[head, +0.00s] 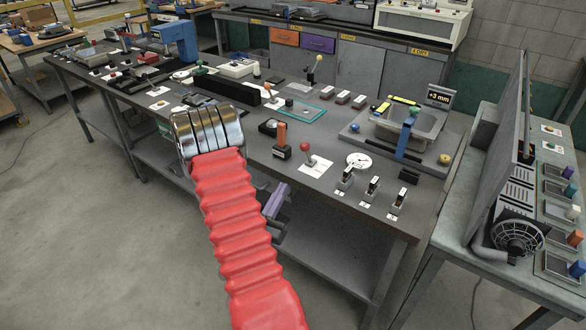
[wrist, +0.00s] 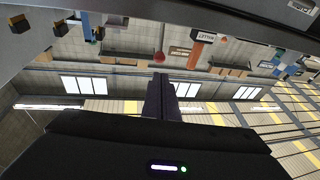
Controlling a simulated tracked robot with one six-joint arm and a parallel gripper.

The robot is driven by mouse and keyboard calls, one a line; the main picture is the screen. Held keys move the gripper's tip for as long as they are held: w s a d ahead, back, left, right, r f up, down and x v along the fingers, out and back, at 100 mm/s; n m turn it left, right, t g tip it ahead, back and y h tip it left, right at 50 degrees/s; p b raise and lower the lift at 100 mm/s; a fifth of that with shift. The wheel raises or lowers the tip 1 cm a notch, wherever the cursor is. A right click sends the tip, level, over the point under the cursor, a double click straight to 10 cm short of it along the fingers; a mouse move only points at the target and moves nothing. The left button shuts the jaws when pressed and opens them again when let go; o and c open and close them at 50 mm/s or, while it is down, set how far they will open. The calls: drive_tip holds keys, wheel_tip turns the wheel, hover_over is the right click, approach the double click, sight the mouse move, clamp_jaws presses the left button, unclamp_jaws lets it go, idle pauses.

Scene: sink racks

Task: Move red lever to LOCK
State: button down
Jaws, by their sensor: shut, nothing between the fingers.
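The red lever (head: 305,147) has a round red knob on a thin stem and stands on the worktable by a white label card (head: 318,166). The words on the card are too small to read. My gripper (head: 281,192), with dark purple fingers, is in front of the table's front edge, below and left of the lever, apart from it. In the wrist view the fingers (wrist: 160,80) are together and empty. The red knob (wrist: 160,57) shows just beyond their tips there, in an upside-down view.
An orange handle (head: 282,135) on a black base stands left of the lever. A round white dial (head: 359,161) and several small switches (head: 372,189) are to its right. The table's front edge (head: 330,216) lies between gripper and lever.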

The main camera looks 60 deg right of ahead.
sight(304, 151)
drive_tip(key=x, duration=1.4)
drive_tip(key=shift+f, duration=0.1)
drive_tip(key=shift+a, duration=0.15)
drive_tip(key=shift+s+d, duration=0.15)
drive_tip(key=shift+d, duration=0.05)
